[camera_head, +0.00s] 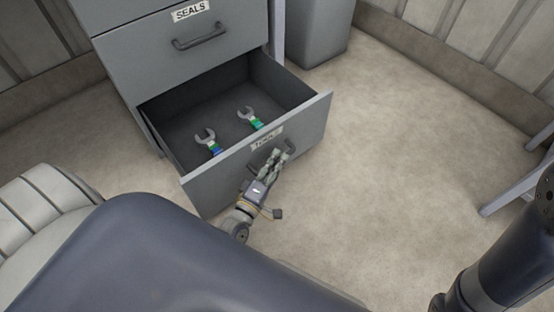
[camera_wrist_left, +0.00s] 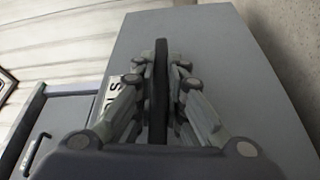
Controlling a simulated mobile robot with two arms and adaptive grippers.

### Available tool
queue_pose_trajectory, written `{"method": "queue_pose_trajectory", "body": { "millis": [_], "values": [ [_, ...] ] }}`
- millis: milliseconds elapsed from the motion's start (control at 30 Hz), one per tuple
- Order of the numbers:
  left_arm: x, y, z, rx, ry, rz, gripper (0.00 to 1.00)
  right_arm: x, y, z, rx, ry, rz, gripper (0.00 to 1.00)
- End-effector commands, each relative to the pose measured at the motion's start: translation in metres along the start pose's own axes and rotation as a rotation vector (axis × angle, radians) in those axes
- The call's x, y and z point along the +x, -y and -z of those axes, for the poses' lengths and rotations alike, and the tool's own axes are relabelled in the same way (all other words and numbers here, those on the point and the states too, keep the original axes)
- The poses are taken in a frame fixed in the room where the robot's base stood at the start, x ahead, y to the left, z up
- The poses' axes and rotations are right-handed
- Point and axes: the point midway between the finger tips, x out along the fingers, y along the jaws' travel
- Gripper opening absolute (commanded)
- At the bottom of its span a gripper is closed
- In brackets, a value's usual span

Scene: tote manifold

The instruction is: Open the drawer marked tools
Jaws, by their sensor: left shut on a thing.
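The tools drawer (camera_head: 220,180) is the bottom drawer of a grey cabinet and stands pulled well out. Its front carries a white label (camera_head: 267,138), partly legible as TOOLS. My left gripper (camera_head: 275,160) is shut on the drawer's dark handle (camera_head: 288,147) at the front. In the left wrist view the fingers (camera_wrist_left: 160,95) close on both sides of the dark handle bar (camera_wrist_left: 160,70), with the grey drawer front (camera_wrist_left: 215,50) behind. Two wrenches lie inside the drawer, one with a blue grip (camera_head: 208,141) and one with a green grip (camera_head: 250,118). My right gripper is not in view.
The closed drawer marked SEALS (camera_head: 190,55) is above the open one. A grey bin (camera_head: 318,35) stands right of the cabinet. A grey table leg (camera_head: 515,185) is at the right. The floor (camera_head: 400,140) between is clear.

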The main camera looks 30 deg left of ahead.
Motion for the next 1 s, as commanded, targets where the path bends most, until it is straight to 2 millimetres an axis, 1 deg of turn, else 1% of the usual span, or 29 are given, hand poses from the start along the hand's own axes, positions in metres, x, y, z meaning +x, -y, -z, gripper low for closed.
{"method": "queue_pose_trajectory", "body": {
  "millis": [467, 500, 533, 567, 867, 1000],
  "values": [
    [-0.0003, 0.0007, 0.0007, -0.001, -0.002, 0.001, 0.0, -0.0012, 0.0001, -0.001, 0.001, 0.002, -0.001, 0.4],
    [-0.0003, 0.0008, 0.0007, -0.001, -0.002, 0.001, 0.2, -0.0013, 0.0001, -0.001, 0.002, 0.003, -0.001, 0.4],
    [-0.0003, 0.0008, 0.0007, -0.001, -0.002, 0.001, 0.27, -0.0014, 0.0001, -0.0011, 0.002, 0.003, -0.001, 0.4],
    [-0.0003, 0.0007, 0.0007, -0.001, -0.002, 0.001, 0.31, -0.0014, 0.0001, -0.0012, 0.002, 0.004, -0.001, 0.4],
    [0.0, 0.0001, 0.0005, -0.001, -0.001, 0.0, 0.31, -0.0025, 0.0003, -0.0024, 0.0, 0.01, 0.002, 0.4],
    [0.0001, -0.0039, 0.0009, -0.001, -0.001, 0.0, 0.31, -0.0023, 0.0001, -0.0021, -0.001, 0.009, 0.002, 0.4]
  ]
}}
